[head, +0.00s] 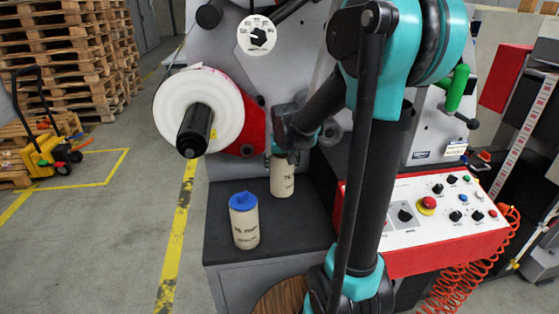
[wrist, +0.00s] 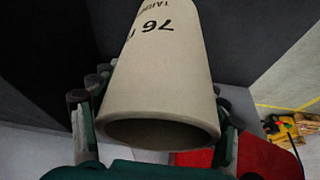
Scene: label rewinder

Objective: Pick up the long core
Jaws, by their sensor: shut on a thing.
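The beige core marked "76" (head: 282,180) is upright at the back of the dark shelf, below the machine's red arm. My gripper (head: 288,156) is shut on its upper part. In the wrist view the core (wrist: 165,75) fills the middle, its open round end towards the camera, with the fingers of my gripper (wrist: 157,135) on either side. I cannot tell whether its base touches the shelf. A second beige core (head: 245,228) with a blue top stands apart from it, nearer the front left of the shelf.
The dark shelf (head: 222,190) has bare room around the blue-topped core. A large white roll (head: 175,105) on a black spindle (head: 195,130) overhangs it at left. The white control panel (head: 430,205) with buttons is at right. A round wooden top (head: 278,300) shows at the front.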

